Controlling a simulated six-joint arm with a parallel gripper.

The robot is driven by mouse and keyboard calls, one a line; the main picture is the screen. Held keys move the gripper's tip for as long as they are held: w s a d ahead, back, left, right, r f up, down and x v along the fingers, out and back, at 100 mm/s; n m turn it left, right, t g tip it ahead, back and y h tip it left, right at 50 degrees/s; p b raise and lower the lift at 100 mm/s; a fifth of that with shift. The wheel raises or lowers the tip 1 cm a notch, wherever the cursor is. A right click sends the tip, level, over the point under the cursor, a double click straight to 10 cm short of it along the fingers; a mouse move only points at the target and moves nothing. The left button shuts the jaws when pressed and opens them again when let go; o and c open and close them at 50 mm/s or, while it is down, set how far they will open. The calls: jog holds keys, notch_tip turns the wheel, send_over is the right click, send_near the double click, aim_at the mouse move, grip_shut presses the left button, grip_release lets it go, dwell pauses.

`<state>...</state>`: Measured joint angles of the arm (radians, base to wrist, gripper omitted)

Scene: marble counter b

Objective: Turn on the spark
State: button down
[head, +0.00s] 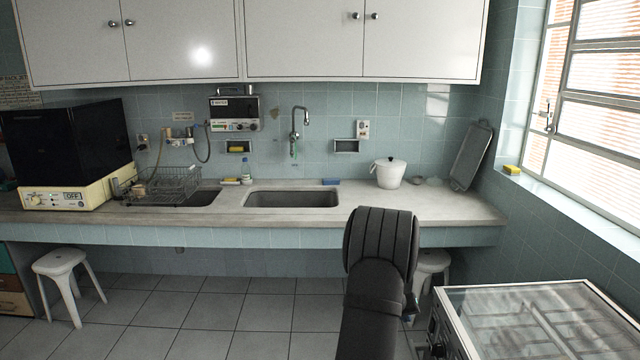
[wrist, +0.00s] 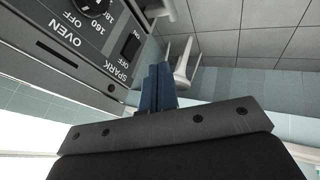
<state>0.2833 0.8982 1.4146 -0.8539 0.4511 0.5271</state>
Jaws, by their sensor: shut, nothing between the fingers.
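The spark switch (wrist: 131,46) is a small black rocker on the stove's front panel. The words SPARK and OFF are printed beside it in the wrist view. My gripper (wrist: 158,82) has its blue fingers shut together and empty. The fingertips are close to the panel edge near the switch, and I cannot tell whether they touch anything. In the head view the stove (head: 540,318) stands at the lower right. My arm hides most of my gripper there, and the switch cannot be made out.
An oven knob (wrist: 92,6) with OVEN and OFF markings is near the switch. A white stool (head: 432,262) stands under the counter (head: 455,205), behind my arm.

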aim_at(431, 325)
jog(key=shift+s+a+r, duration=0.15)
jog(key=shift+a+r, duration=0.05)
jog(key=shift+r, duration=0.15)
jog(key=x, duration=0.3)
jog(key=d+x, duration=0.1)
jog(key=x, duration=0.3)
jog(key=d+x, duration=0.1)
jog(key=x, duration=0.3)
jog(key=shift+s+r, duration=0.35)
jog(key=shift+r, duration=0.05)
jog(key=shift+d+f, duration=0.1)
jog(key=shift+d, duration=0.55)
jog(key=shift+d+f, duration=0.35)
jog(key=shift+f, duration=0.05)
jog(key=shift+r, duration=0.1)
